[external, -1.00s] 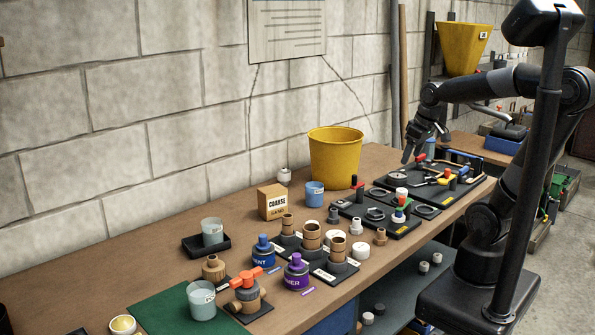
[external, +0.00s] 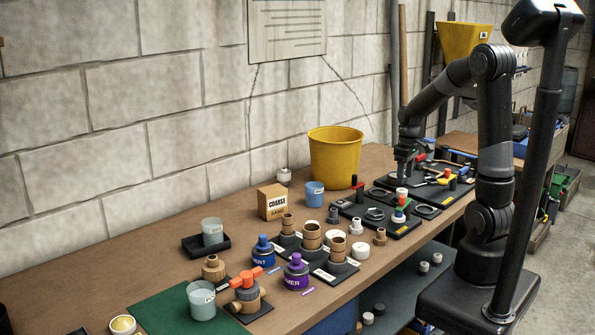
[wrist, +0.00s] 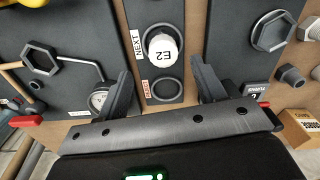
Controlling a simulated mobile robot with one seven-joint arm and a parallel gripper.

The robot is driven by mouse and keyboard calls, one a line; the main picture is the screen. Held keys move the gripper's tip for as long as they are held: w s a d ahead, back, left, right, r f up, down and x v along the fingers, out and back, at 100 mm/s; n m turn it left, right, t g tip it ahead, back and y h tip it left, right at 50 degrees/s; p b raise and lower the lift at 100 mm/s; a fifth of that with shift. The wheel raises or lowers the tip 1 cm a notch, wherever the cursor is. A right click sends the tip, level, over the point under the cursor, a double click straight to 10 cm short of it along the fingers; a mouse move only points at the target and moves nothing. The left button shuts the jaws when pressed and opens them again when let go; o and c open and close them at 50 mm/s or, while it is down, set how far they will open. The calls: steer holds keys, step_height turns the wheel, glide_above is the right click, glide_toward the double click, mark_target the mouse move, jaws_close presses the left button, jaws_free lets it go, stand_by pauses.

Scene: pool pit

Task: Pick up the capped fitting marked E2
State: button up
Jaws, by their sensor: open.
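The capped fitting marked E2 (wrist: 162,47) is white and round in the wrist view, seated in a dark ring on a narrow black strip. A label reading NEXT lies beside it. A white piece (external: 401,192) near my gripper in the external view appears to be the same fitting. My gripper (wrist: 163,78) is open and empty. Its two fingers lie left and right of the strip, with the fitting between their lines and beyond the tips in the picture. In the external view my gripper (external: 403,172) points down over the bench boards; its fingertips are hard to make out.
An empty dark ring (wrist: 166,89) with a red label lies on the strip. A round gauge (wrist: 98,100) sits near the left finger. Black boards with hex rings flank the strip. A yellow bucket (external: 335,158) stands left of my gripper in the external view.

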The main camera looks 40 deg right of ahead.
mark_target(402, 189)
steer(key=f, duration=0.6)
steer(key=shift+w+a+f, duration=0.1)
steer(key=shift+a+f, duration=0.2)
steer(key=shift+f, duration=0.05)
steer(key=c, duration=1.1)
